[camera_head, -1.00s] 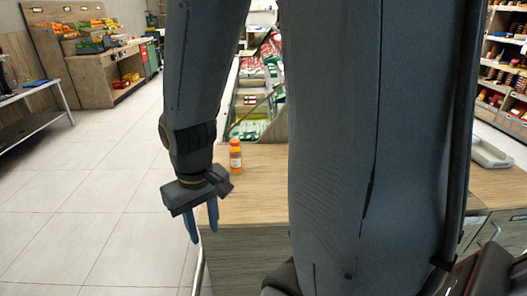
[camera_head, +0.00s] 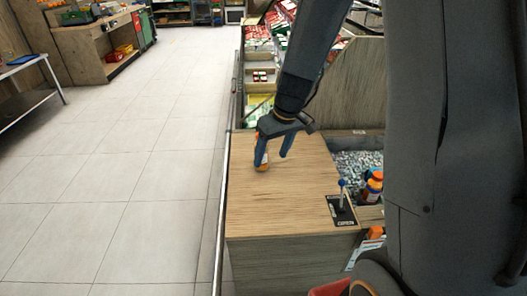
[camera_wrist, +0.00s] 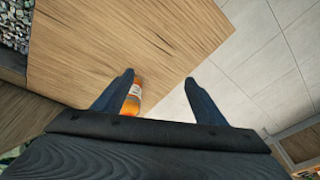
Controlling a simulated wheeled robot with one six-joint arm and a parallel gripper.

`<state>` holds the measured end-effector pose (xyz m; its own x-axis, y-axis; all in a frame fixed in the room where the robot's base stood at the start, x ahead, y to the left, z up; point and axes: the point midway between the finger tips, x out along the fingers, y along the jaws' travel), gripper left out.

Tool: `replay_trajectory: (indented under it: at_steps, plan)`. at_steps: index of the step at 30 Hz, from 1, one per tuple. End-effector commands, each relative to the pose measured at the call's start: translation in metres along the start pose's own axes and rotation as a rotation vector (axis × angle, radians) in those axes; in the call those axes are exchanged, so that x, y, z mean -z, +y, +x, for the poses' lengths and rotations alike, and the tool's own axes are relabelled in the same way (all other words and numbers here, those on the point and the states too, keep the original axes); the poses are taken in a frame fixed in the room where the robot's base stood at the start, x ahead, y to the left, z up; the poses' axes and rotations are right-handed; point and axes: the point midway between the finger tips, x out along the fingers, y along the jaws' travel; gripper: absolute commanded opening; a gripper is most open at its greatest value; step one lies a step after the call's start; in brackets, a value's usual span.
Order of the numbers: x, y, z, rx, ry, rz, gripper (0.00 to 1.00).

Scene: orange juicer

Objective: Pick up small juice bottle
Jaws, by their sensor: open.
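The small juice bottle (camera_head: 263,163), orange with a pale label, stands on the wooden counter near its far left edge. It is partly hidden behind a finger of my gripper (camera_head: 273,158). In the wrist view the bottle (camera_wrist: 133,101) shows beside the inner side of the left finger, which covers part of it. My gripper (camera_wrist: 160,78) is open, fingers pointing down, with the bottle at one side of the gap. I cannot tell whether the finger touches the bottle.
The wooden counter top (camera_head: 270,205) is mostly clear. A blue-knobbed lever on a dark plate (camera_head: 342,208) and orange-capped bottles (camera_head: 373,187) are at its right. A bin of grey pieces (camera_head: 357,160) lies behind them. Tiled floor (camera_head: 130,180) is free at left.

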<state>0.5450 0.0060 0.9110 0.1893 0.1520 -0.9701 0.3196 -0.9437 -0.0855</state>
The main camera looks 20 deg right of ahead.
Motion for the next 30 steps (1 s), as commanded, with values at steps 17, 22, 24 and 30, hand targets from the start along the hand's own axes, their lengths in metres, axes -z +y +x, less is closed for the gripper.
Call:
replay_trajectory:
  at_steps: [17,22,24,30]
  plan:
    - [0.102,0.071,0.076,-0.01,0.151,-0.245,0.65]
    - [0.104,0.07,0.091,-0.01,0.151,-0.246,0.65]
    - [0.105,0.069,0.096,-0.01,0.151,-0.245,0.65]
    - [0.109,0.066,0.114,-0.01,0.15,-0.246,0.65]
